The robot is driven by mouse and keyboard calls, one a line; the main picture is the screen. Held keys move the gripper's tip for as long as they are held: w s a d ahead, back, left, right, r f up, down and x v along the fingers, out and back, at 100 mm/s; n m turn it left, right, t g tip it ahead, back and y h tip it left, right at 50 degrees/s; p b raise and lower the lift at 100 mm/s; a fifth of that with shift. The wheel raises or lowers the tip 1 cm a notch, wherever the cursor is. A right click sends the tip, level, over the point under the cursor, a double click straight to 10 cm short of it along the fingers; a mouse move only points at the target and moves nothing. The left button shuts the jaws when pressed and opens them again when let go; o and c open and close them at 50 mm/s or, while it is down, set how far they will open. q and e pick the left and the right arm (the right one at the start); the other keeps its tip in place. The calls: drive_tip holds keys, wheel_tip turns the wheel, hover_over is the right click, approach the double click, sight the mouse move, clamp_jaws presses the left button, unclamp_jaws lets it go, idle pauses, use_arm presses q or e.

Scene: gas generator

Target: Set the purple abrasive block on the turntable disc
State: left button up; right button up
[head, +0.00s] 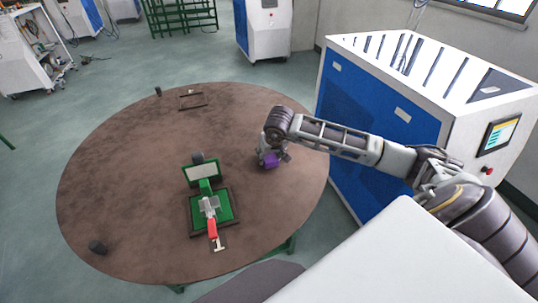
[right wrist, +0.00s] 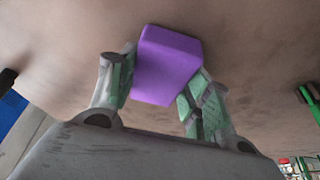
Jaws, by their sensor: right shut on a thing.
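The purple abrasive block (head: 270,160) is a small solid block over the right part of the large round brown disc (head: 120,190), which I take as the turntable disc. My right gripper (head: 272,155) comes in from the right and is shut on the block. In the right wrist view the purple block (right wrist: 167,65) sits tilted between the two fingers (right wrist: 160,85), with the brown surface behind it. I cannot tell whether the block touches the disc or hangs just above it. My left gripper is not in view.
A green fixture (head: 207,190) with a red-handled clamp stands left of the block. Small black pieces (head: 97,247) and a dark bracket (head: 192,98) lie near the disc's edge. A blue and white machine (head: 385,110) stands close on the right. The disc's left side is clear.

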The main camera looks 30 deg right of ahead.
drive_tip(key=o, duration=1)
drive_tip(key=shift+f, duration=0.1)
drive_tip(key=shift+r, duration=0.2)
drive_tip(key=shift+s+r, duration=0.1)
drive_tip(key=shift+r, duration=0.25)
drive_tip(key=b+v, duration=0.2)
drive_tip(key=v, duration=0.9)
drive_tip(key=shift+s+a, duration=0.1)
drive_tip(key=shift+s, duration=0.05)
